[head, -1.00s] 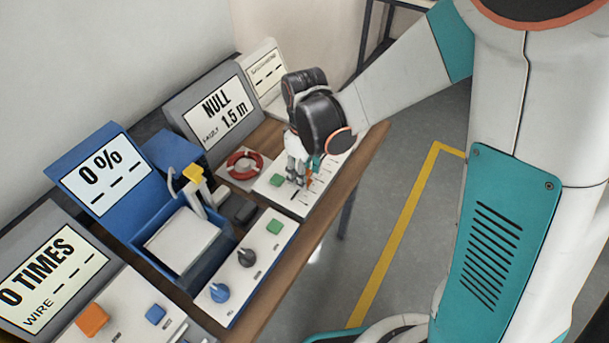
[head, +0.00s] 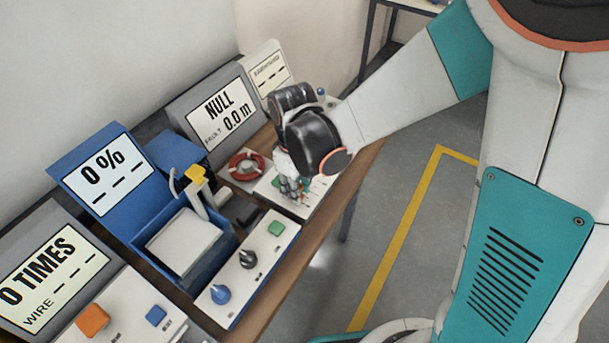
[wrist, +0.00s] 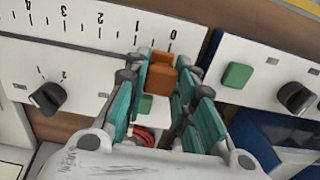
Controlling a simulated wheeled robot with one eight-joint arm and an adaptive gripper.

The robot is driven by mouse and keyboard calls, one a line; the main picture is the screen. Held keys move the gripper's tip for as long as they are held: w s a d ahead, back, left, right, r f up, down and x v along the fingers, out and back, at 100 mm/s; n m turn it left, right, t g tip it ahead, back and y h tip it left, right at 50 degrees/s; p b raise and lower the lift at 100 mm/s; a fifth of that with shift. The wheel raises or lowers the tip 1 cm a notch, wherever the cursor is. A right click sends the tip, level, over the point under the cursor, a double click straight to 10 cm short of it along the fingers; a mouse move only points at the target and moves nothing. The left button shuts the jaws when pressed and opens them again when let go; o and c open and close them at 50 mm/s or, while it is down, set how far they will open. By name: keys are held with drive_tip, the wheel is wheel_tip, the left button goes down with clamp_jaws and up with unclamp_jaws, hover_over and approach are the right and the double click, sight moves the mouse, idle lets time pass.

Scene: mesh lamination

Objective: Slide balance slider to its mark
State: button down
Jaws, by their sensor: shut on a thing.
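The balance slider's orange knob (wrist: 160,74) sits between the fingers of my gripper (wrist: 160,82) in the wrist view. My gripper is shut on it. The knob stands at the 0 end of the numbered scale (wrist: 105,18) on a white panel. The slot (wrist: 60,42) runs left from it. In the head view my gripper (head: 291,189) is low over the same panel (head: 268,184), and the knob is mostly hidden. The grey display (head: 223,109) behind reads NULL and 0.0 m. I cannot make out a separate target mark.
A green button (wrist: 146,104) lies close under my fingers, and a dark knob (wrist: 48,98) is on the left. A neighbouring panel with another green button (wrist: 236,75) is at the right. In the head view a red ring (head: 246,166) lies beside my gripper. Floor is clear on the right.

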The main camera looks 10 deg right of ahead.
drive_tip(key=shift+s+a, duration=0.25)
drive_tip(key=shift+s, duration=0.1)
drive_tip(key=c, duration=1.3)
unclamp_jaws()
drive_tip(key=shift+s+a, duration=0.15)
